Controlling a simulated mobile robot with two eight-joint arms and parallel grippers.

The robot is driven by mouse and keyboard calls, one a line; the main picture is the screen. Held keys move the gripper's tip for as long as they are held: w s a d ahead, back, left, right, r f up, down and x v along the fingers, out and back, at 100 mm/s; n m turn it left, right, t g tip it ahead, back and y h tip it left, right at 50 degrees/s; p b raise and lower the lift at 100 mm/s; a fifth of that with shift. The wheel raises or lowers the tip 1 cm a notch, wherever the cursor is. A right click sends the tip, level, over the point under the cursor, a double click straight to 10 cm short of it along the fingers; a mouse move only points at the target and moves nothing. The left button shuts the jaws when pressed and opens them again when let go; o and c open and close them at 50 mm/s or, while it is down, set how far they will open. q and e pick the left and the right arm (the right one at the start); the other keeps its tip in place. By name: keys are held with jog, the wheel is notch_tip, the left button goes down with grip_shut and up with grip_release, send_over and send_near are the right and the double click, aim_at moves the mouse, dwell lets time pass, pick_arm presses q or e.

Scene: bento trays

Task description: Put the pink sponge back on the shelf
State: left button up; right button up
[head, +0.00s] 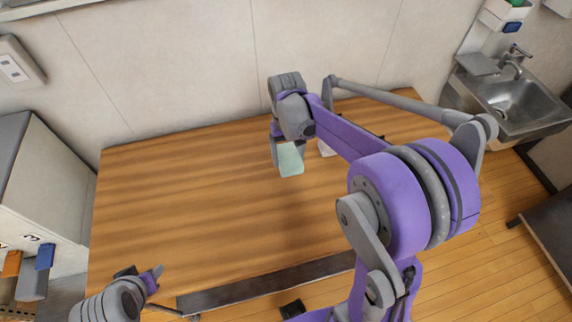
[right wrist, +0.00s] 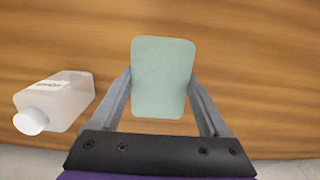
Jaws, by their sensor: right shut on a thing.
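My right gripper (head: 288,150) is shut on a pale green rectangular block (head: 290,162), which looks like a sponge, above the wooden table. In the right wrist view the same block (right wrist: 163,78) sits between the two fingers. No pink sponge shows in either view. Part of my left gripper (head: 140,276) is at the lower left of the head view, near the table's front edge; its finger opening is not clear. No shelf can be made out for sure.
A translucent bottle with a white cap (right wrist: 60,100) lies on the table (head: 190,190) beside the right gripper. A sink (head: 515,100) is at the right. A white cabinet (head: 40,195) with orange and blue items stands at the left. The table's left half is clear.

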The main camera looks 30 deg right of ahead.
jog(key=shift+f, duration=2.95)
jog(key=shift+f, duration=0.15)
jog(key=o, duration=1.3)
